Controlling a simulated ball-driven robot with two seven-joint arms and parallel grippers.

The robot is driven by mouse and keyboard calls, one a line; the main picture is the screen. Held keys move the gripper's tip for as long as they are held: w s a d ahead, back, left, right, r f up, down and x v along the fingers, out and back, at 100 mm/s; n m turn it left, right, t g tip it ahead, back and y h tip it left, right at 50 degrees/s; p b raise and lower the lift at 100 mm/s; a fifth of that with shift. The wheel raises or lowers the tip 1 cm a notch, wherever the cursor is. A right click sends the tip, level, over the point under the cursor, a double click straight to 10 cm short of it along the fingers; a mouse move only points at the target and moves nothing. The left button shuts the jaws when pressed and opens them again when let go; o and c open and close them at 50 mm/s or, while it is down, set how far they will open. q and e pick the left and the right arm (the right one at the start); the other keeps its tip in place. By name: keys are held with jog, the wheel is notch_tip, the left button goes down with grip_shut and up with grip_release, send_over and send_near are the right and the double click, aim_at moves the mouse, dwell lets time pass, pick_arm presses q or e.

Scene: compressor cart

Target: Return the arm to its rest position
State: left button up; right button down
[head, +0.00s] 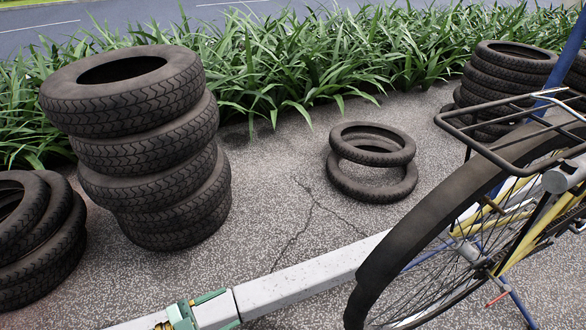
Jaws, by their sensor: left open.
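My left gripper (220,311) shows at the bottom edge, left of centre, with green fingers and a gold-coloured part. Its fingers are spread apart and point right. A pale grey bar (310,278) appears in the picture between and beyond the fingers. I cannot tell whether they touch it. Most of the left arm is outside the picture. My right gripper is not in view, and no compressor cart shows.
A bicycle's rear wheel (397,258) and black rack (497,157) fill the right side. A tall tyre stack (165,180) stands left, with more tyres (45,255) beside it. Two tyres (372,183) lie mid-ground. Another stack (500,75) stands back right, before green plants (300,60).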

pick_arm(q)
jog(key=s+a+f+n+t+y+p, duration=0.1)
jog(key=s+a+f+n+y+p, duration=0.55)
jog(key=a+f+y, duration=0.45)
jog(key=s+a+f+n+g+y+p, duration=0.2)
jog(key=s+p, duration=0.1)
jog(key=s, duration=0.4)
jog(key=s+a+f+n+g+y+p, duration=0.1)
jog(key=s+g+y+p, duration=0.1)
jog(key=s, duration=0.6)
jog(key=s+d+r+n+g+p, duration=0.1)
jog(key=s+d+r+g+p, duration=0.1)
jog(key=s, duration=1.4)
jog(key=s+d+r+n+g+p, duration=0.1)
jog(key=s+p, duration=0.6)
jog(key=s, duration=0.9)
jog(key=d+n+g, duration=0.1)
jog(key=d+g, duration=0.1)
jog(key=g, duration=0.1)
jog(key=shift+r, duration=0.35)
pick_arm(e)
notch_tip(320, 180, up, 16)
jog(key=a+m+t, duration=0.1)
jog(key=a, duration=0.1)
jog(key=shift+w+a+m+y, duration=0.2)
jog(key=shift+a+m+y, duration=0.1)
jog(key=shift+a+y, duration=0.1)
